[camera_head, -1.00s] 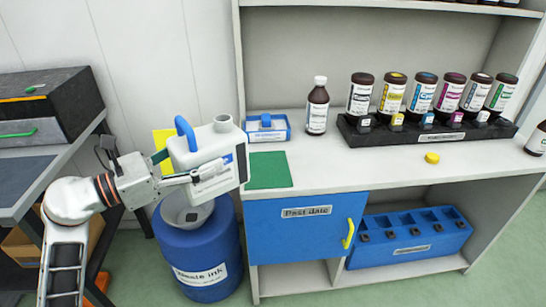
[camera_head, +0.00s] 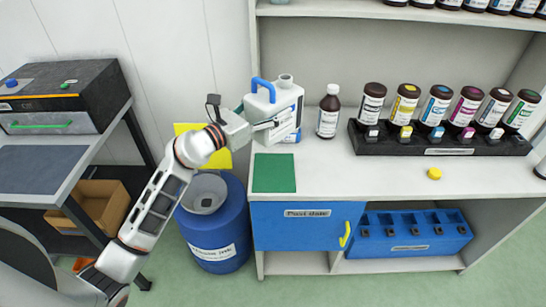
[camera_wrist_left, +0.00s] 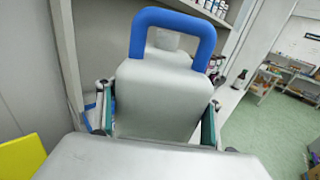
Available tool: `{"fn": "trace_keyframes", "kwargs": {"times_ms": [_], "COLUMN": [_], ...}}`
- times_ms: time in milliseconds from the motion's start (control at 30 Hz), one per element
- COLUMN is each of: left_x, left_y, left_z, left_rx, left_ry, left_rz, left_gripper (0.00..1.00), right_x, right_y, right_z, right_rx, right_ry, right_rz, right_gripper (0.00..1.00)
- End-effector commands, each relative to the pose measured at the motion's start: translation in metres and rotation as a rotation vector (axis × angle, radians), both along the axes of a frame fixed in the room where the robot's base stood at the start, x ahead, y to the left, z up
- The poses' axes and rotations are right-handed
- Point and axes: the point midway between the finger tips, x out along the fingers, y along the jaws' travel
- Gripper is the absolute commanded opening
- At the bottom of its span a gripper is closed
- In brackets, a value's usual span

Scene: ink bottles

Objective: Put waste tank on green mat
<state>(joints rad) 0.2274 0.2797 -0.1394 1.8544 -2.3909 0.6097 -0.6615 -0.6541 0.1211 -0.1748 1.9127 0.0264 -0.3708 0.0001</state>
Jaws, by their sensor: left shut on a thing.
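The waste tank (camera_head: 286,103) is a white jug with a blue handle and an open neck. My left gripper (camera_head: 266,124) is shut on its body and holds it upright at the back left of the counter, behind the green mat. In the left wrist view the tank (camera_wrist_left: 165,100) fills the middle, with the fingers of my gripper (camera_wrist_left: 158,115) on both its sides. The green mat (camera_head: 274,173) lies bare at the counter's front left corner. Whether the tank's base touches the counter cannot be told. My right gripper is not in view.
A brown bottle (camera_head: 328,112) stands just right of the tank. A black rack (camera_head: 440,142) of several ink bottles is further right. A yellow cap (camera_head: 434,173) lies near the counter's front. A blue waste drum (camera_head: 215,225) stands left of the counter. The blue tray behind is mostly hidden.

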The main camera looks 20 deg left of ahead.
Motion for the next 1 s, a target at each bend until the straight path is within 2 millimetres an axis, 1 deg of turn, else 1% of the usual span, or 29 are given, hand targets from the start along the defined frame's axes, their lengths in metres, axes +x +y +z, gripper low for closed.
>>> {"fn": "trace_keyframes", "kwargs": {"times_ms": [33, 100, 267, 433, 500, 567, 767, 900, 1000], "left_x": [0.000, 0.000, 0.000, 0.000, 0.000, 0.000, 0.000, 0.000, 0.000], "left_y": [0.000, 0.001, 0.000, 0.000, 0.001, 0.001, 0.001, 0.001, 0.001], "left_z": [-0.013, -0.031, -0.069, -0.107, -0.117, -0.124, -0.133, -0.156, -0.168], "left_rx": [0.000, 0.000, 0.000, 0.000, 0.000, 0.000, 0.000, -0.001, 0.000], "left_ry": [0.000, 0.000, 0.000, -0.001, -0.001, -0.002, -0.004, -0.002, -0.001], "left_rz": [0.000, 0.001, 0.001, 0.000, 0.001, 0.001, 0.001, 0.001, 0.000], "left_gripper": [0.27, 0.27, 0.27, 0.27, 0.27, 0.27, 0.27, 0.27, 0.27], "right_x": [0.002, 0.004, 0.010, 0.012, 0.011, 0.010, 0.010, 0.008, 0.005], "right_y": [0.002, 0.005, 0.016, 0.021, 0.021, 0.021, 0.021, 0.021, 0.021], "right_z": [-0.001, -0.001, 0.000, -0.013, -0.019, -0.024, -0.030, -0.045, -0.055], "right_rx": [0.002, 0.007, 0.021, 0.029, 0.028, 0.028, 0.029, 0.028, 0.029], "right_ry": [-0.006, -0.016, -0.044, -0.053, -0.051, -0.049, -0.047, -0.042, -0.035], "right_rz": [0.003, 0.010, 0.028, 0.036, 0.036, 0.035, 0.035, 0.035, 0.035], "right_gripper": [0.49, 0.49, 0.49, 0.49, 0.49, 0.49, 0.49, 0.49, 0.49]}}
